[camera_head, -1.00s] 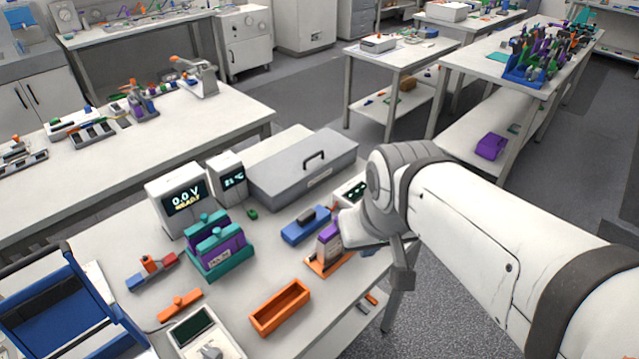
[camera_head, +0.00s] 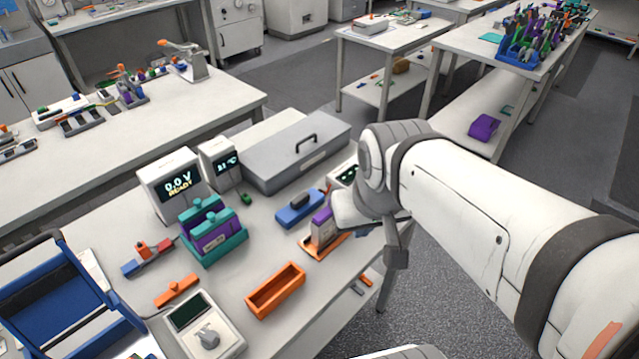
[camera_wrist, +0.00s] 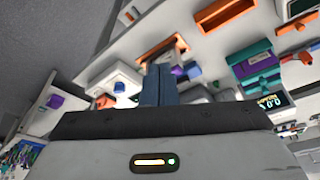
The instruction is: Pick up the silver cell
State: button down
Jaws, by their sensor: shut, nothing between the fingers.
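My gripper (camera_wrist: 160,85) shows in the wrist view as two blue-grey fingers pressed together, with nothing between them. They point toward the bench top, over or near an orange stand (camera_wrist: 150,52). In the head view my wrist hides the fingers. That stand shows in the head view (camera_head: 310,249), partly behind my wrist, with a purple-topped, grey-sided block (camera_head: 321,227) upright on it. I cannot tell for sure whether this block is the silver cell. No other plainly silver cell can be made out. Part of a purple thing (camera_wrist: 177,70) shows beside my fingers.
A teal holder (camera_head: 222,256) with purple blocks stands before the cycler (camera_head: 170,180), which reads 0.0 V READY. A grey lidded case (camera_head: 290,160), a blue block (camera_head: 299,208), an empty orange tray (camera_head: 275,290) and a white meter (camera_head: 205,330) share the bench. Bare bench surrounds the orange tray.

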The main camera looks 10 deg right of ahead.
aim_at(331, 221)
jog(key=c, duration=2.2)
grip_release()
